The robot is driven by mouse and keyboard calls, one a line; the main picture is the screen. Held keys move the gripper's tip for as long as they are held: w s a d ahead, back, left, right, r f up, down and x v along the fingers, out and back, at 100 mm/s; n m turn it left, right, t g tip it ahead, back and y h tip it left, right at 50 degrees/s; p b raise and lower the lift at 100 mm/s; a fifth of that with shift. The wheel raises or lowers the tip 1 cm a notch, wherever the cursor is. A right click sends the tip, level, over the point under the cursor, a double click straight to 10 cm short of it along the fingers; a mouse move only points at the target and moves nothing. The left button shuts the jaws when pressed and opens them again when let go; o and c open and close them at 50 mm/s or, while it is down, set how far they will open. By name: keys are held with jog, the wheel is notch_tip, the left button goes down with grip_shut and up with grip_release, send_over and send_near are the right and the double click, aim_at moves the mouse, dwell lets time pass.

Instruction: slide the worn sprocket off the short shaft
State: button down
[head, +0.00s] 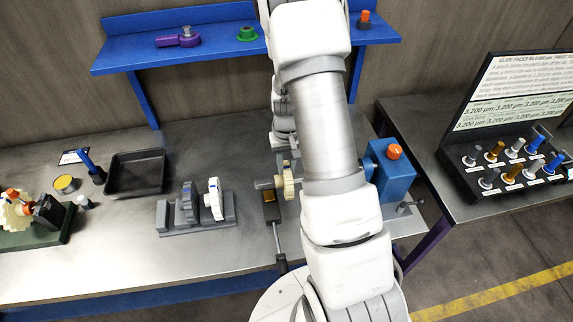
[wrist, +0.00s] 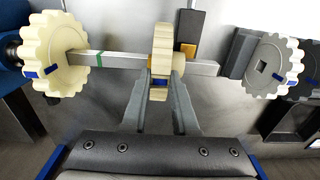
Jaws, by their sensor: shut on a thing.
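The worn sprocket (wrist: 161,47), cream and seen edge-on in the wrist view, is around a square metal shaft (wrist: 122,62). The shaft shows on both sides of it, with a green band to the left and its free end at the right. My gripper (wrist: 158,80) is shut on this sprocket from below in the picture. In the head view the sprocket (head: 288,182) shows just left of my arm, which hides most of the shaft and my fingers. A second cream sprocket (wrist: 72,48) with blue marks sits at the shaft's left end, apart from the held one.
A grey rack (head: 224,222) holds a white sprocket (head: 214,200) and a dark grey one (head: 188,205). A dark block with a yellow top (head: 270,197) lies close by the shaft end. A blue housing (head: 395,180) stands right of my arm. A black tray (head: 137,173) lies farther left.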

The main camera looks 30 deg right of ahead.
jog(key=w+a, duration=0.3)
jog(key=a, duration=0.8)
jog(key=shift+w+a, duration=0.15)
jog(key=shift+a, duration=0.05)
dwell(1.4)
notch_tip(320, 180, up, 7)
jog(key=p, duration=0.4)
jog(key=shift+p, duration=0.35)
dwell(0.3)
